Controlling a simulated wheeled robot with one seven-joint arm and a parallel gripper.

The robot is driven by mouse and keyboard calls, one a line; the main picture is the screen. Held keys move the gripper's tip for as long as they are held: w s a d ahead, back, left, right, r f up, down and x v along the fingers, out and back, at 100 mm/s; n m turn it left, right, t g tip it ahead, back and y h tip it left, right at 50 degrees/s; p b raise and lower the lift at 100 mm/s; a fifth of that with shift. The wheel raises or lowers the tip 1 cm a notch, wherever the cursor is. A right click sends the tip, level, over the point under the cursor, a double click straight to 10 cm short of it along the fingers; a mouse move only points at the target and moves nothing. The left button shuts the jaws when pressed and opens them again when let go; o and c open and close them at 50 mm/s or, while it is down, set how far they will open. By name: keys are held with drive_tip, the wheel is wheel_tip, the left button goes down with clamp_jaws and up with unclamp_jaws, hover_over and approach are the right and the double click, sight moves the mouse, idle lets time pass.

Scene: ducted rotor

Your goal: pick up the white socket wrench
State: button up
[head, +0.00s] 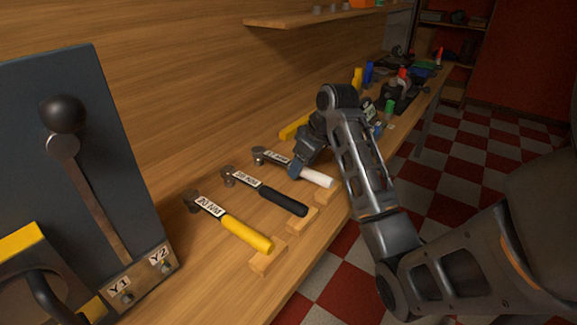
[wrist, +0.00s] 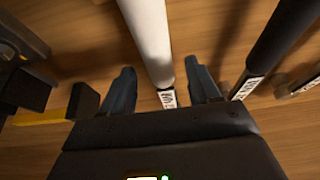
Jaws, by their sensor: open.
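The white socket wrench (head: 318,179) lies on the wooden bench, farthest back of three similar tools in the head view. Its white handle end rests on a small wooden block, and its metal head points left. My gripper (head: 296,171) is over its middle, near where the label meets the white handle, and hides part of it. In the wrist view the white handle (wrist: 148,38) runs between the two blue fingertips of my open gripper (wrist: 160,68), with space on both sides. Whether the fingers reach down around the handle or stay above it is hard to tell.
A black-handled wrench (head: 283,202) and a yellow-handled wrench (head: 246,234) lie nearer, on their own blocks. A lever panel (head: 85,170) stands at left. A yellow object (head: 294,128) lies behind my gripper. A shelf (head: 310,17) overhangs the back; the bench edge is at right.

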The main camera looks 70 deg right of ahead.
drive_tip(key=shift+x, duration=1.3)
drive_tip(key=shift+c, duration=0.3)
clamp_jaws()
